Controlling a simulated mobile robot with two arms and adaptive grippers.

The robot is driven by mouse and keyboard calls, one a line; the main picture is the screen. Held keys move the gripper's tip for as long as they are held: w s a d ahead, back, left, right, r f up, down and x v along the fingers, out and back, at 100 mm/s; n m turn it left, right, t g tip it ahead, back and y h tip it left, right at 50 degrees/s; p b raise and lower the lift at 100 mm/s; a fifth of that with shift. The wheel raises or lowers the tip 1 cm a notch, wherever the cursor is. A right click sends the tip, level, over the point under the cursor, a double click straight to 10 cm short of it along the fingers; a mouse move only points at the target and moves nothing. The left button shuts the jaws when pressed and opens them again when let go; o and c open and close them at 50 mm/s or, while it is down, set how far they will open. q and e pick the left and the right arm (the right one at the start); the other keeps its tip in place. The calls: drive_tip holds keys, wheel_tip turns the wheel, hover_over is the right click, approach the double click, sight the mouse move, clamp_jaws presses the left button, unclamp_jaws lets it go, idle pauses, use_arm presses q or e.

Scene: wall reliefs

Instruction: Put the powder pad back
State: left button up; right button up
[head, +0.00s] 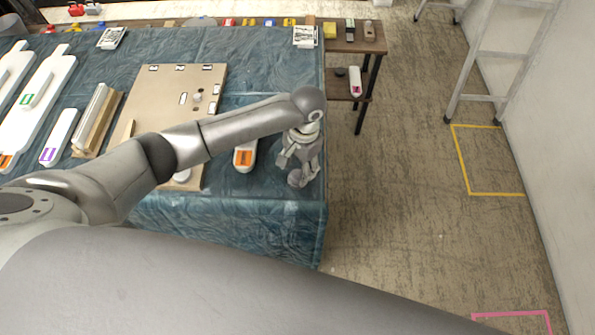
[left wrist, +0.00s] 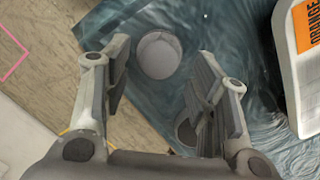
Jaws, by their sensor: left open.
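A round, pale grey pad-like piece (left wrist: 158,54) lies on the blue table covering, beyond and between the fingertips of my left gripper (left wrist: 155,85) in the left wrist view. It looks like the powder pad, but I see no label on it. A second grey round piece (left wrist: 187,132) is partly hidden behind the right-hand finger. My left gripper (head: 299,165) is open, pointing down over the table's right front corner in the head view. Nothing is between its fingers. In the head view I cannot separate the round pieces from the fingers. My right gripper is not in view.
A tan board (head: 150,85) lies left on the blue-covered table (head: 265,75). A small brown shelf (head: 352,44) and ladder (head: 497,55) stand right.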

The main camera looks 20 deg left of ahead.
use_arm(q)
wheel_tip(320, 180, up, 9)
drive_tip(key=shift+w+d+b, duration=0.25)
drive_tip(key=shift+w+b, duration=0.1)
drive_tip(key=shift+w, duration=0.1)
idle(0.3)
